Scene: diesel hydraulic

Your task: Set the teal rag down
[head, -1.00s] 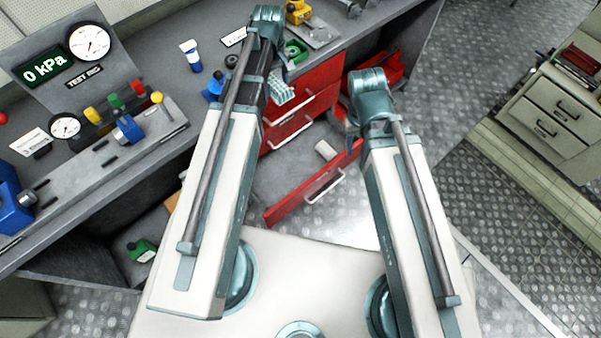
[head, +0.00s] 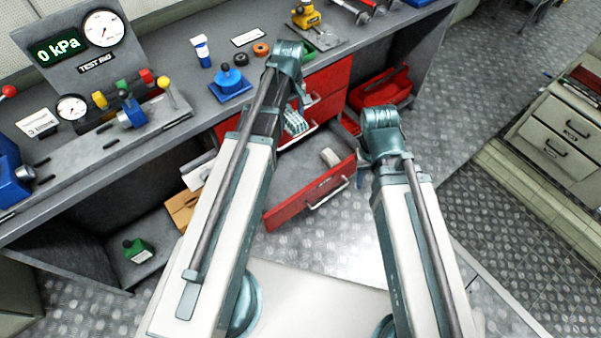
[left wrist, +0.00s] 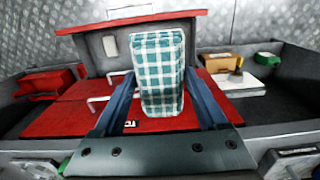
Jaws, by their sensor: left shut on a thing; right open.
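The teal-and-white checked rag (left wrist: 160,75) is held upright between the two fingers of my left gripper (left wrist: 160,88), which is shut on it. In the head view the rag (head: 294,121) hangs below my left wrist, in front of the red drawer fronts and toward the back of the open lower drawer. It looks clear of any surface, but its height over the drawer is hard to tell. My right gripper (head: 362,158) is mostly hidden under its wrist, open, near the right side of the open drawer.
The open red drawer (head: 310,195) has a grey floor and holds a pale roll (head: 330,158). A red tray (head: 383,88) stands to the right. The grey bench (head: 185,85) carries a blue fixture (head: 229,82) and gauges. A cardboard box (head: 183,207) and green bottle (head: 138,250) sit below.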

